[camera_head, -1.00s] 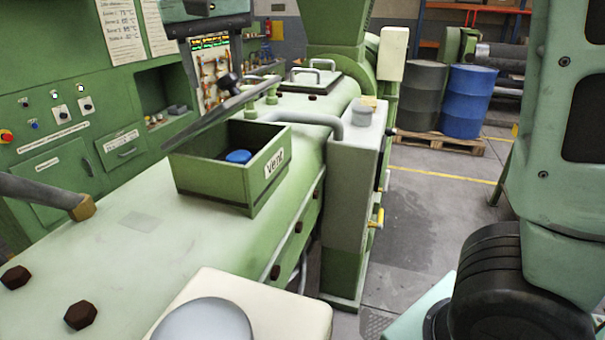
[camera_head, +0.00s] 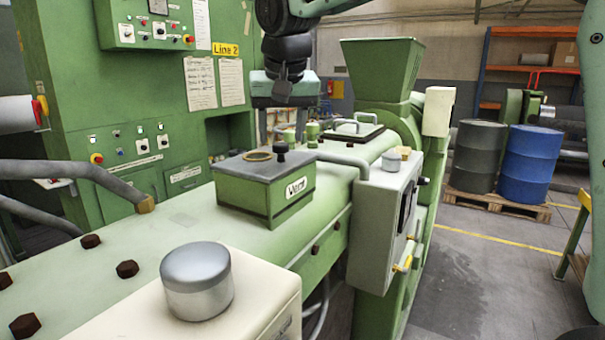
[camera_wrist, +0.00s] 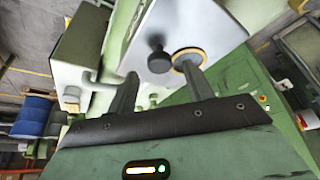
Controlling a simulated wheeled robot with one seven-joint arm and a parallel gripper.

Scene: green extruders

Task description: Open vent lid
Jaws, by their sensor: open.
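The green vent box (camera_head: 255,198) with its white "Vent" label stands on the long pale-green machine barrel. Its grey lid (camera_head: 243,166) lies flat and closed on top. On the lid are a black knob (camera_head: 281,152) and a brass-coloured ring (camera_head: 258,156). My gripper (camera_head: 284,136) points down above the knob side of the lid, its fingers partly lost against the background. The wrist view shows my gripper (camera_wrist: 159,68) with its fingers apart and empty. The knob (camera_wrist: 158,58) appears between the fingertips, and the ring (camera_wrist: 188,56) lies behind the right finger.
A grey metal cap (camera_head: 197,282) on a cream block stands in front. A handled hatch (camera_head: 353,133) and the green hopper (camera_head: 382,80) rise behind. A curved grey pipe (camera_head: 85,172) is at left.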

